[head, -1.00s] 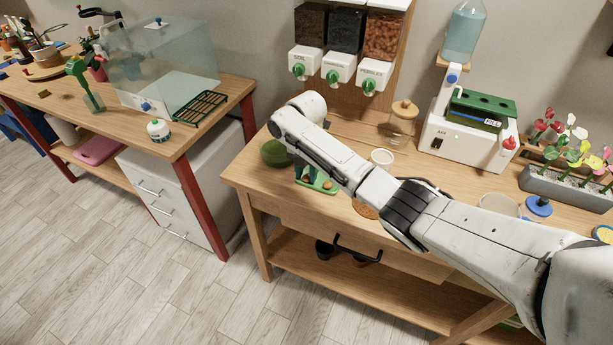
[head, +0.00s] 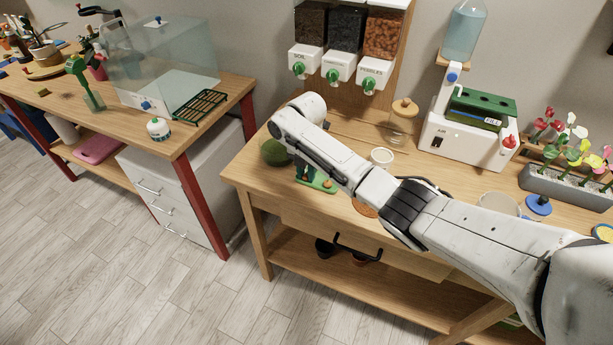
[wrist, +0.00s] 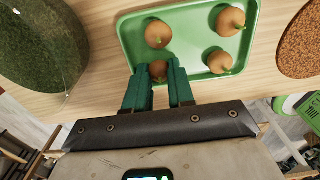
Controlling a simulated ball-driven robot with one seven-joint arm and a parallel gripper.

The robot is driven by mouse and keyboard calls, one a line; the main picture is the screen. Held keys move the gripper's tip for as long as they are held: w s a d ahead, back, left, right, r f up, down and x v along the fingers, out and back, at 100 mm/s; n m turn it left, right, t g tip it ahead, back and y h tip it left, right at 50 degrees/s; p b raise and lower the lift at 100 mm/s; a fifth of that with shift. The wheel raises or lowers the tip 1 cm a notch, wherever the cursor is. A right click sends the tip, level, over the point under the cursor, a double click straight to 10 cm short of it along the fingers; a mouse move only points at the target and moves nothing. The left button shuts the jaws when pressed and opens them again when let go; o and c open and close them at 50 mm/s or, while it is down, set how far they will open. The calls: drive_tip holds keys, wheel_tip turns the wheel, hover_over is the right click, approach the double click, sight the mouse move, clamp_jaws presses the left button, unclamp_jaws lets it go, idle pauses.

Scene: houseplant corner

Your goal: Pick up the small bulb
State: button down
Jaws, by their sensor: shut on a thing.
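My gripper (wrist: 159,76) has two green fingers, shut on a small brown bulb (wrist: 158,69) in the wrist view. The bulb sits between the fingertips at the near edge of a green tray (wrist: 184,45); I cannot tell whether it still touches the tray. Three other brown bulbs lie in the tray: one just beyond the fingers (wrist: 158,33), one at the far right (wrist: 230,20) and one at the right (wrist: 220,62). In the head view the green tray (head: 323,186) shows on the bench below my arm, which partly hides it.
A white cup (head: 381,157) and a glass jar (head: 402,125) stand behind. The wooden bench's front edge is close by.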

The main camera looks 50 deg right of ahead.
sight(306, 174)
drive_tip(key=shift+r, duration=0.45)
wheel_tip(306, 174, up, 2)
drive_tip(key=shift+r+b, duration=0.2)
drive_tip(key=shift+b, duration=0.35)
drive_tip(key=s+a+r+p, duration=0.6)
drive_tip(key=a+r, duration=0.3)
drive_tip(key=a, duration=0.2)
drive_tip(key=shift+s+a+r, duration=0.4)
drive_tip(key=shift+s, duration=0.35)
